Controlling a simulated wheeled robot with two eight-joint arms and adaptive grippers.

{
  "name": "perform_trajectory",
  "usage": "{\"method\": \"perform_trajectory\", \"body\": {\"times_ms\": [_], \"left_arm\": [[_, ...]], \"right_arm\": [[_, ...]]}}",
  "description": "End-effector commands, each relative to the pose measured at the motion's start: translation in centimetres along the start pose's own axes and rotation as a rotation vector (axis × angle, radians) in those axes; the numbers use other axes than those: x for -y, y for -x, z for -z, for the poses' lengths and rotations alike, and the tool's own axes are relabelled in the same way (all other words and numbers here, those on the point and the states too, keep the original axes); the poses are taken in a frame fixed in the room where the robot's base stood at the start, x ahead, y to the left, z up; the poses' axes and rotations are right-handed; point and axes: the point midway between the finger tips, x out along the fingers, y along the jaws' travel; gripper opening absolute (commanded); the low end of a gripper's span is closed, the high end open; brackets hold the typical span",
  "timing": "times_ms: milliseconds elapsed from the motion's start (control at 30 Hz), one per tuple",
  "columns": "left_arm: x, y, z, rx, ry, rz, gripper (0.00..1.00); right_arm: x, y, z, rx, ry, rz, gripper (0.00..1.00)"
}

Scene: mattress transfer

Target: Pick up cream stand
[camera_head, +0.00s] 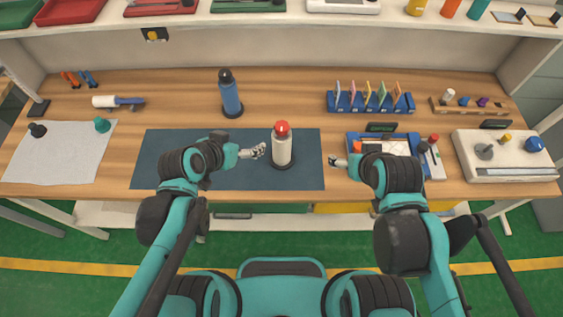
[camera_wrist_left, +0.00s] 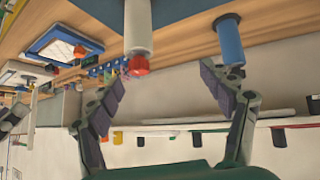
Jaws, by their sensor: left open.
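The cream stand (camera_head: 282,152) is an upright cream cylinder with a red top and a dark round base. It stands on the dark blue mat (camera_head: 170,172). My left gripper (camera_head: 257,152) is just left of it, apart from it. In the left wrist view the picture is upside down; the cream stand (camera_wrist_left: 138,28) shows ahead of the left gripper (camera_wrist_left: 166,75), whose fingers are spread with nothing between them. My right gripper (camera_head: 338,161) is right of the stand, by the blue tray; it is too small to tell its opening.
A blue bottle (camera_head: 231,98) with a dark top stands behind the mat and also shows in the left wrist view (camera_wrist_left: 230,42). A blue rack (camera_head: 345,103) with coloured cards is at back right. A blue tray (camera_head: 353,142) lies right of the mat. The mat's left part is clear.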

Motion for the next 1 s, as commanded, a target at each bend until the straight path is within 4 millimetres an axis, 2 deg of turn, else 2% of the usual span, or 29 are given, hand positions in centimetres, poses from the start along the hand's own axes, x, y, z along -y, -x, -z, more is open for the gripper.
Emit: {"method": "perform_trajectory", "body": {"times_ms": [33,100,300,400,500,633,1000], "left_arm": [[-0.2,-3.4,-2.0,-0.03,-0.024,-0.031,0.8],[-0.9,-6.2,-3.0,-0.079,-0.063,-0.075,0.8],[-2.2,-13.0,-6.0,-0.228,-0.164,-0.164,0.8],[-2.6,-15.1,-7.1,-0.29,-0.2,-0.188,0.8],[-2.9,-16.4,-7.8,-0.335,-0.224,-0.2,0.8],[-3.1,-17.0,-8.0,-0.363,-0.239,-0.207,0.8],[-3.7,-20.2,-6.8,-0.366,-0.243,-0.207,0.8]], "right_arm": [[0.0,-2.9,-2.0,0.0,0.0,0.0,0.79],[0.0,-4.9,-3.5,0.0,0.0,0.0,0.79],[0.0,-10.4,-7.4,0.0,0.0,0.0,0.79],[0.0,-12.3,-8.8,0.0,0.0,0.0,0.79],[0.0,-13.4,-9.6,0.0,0.0,0.0,0.79],[0.0,-14.0,-10.0,0.0,0.0,0.0,0.79],[0.0,-15.1,-10.8,0.0,0.0,0.0,0.79]]}}
